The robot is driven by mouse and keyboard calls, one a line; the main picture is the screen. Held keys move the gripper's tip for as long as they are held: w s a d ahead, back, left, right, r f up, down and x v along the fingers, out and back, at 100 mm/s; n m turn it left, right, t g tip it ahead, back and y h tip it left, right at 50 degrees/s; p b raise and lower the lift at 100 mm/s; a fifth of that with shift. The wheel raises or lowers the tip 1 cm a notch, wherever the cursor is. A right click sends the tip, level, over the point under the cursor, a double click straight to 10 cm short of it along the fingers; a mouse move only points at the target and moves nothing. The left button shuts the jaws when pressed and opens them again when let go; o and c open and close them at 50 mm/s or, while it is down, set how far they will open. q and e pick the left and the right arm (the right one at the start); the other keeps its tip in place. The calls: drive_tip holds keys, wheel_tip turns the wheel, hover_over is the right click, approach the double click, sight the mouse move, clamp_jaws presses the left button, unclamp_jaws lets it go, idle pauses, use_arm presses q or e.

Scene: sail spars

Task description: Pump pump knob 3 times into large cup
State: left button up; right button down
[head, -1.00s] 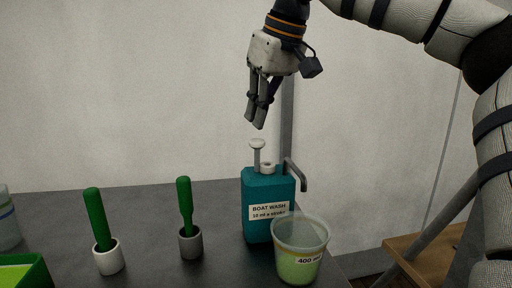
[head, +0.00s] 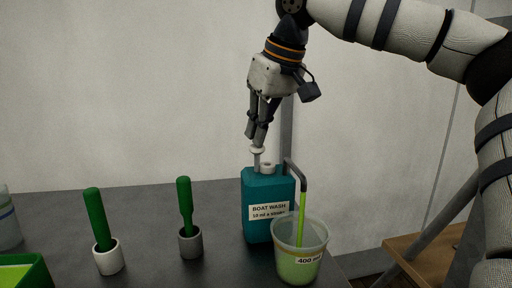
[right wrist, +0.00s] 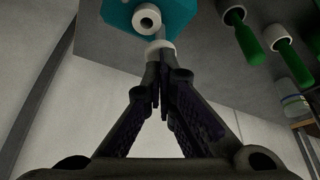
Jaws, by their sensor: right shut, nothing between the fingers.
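The pump knob (head: 257,150) is a small white disc on a thin stem on top of the teal bottle (head: 257,190) labelled "BOAT WASH". My right gripper (head: 254,142) is shut and empty, fingertips down on the knob's top. In the right wrist view the fingertips (right wrist: 160,52) meet the white knob (right wrist: 161,45). A bright green stream (head: 301,215) runs from the bent spout (head: 300,172) into the large cup (head: 300,232). The cup is clear, labelled "400" and holds pale green liquid. My left gripper is not in view.
Two green-handled tools stand in a white holder (head: 109,258) and a grey holder (head: 190,243) left of the bottle. A green tray (head: 38,272) and a clear container (head: 8,225) are at the far left. The cup stands near the table's right edge.

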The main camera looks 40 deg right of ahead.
drive_tip(key=shift+f, duration=0.4)
drive_tip(key=shift+r, duration=2.55)
wheel_tip(320, 180, up, 6)
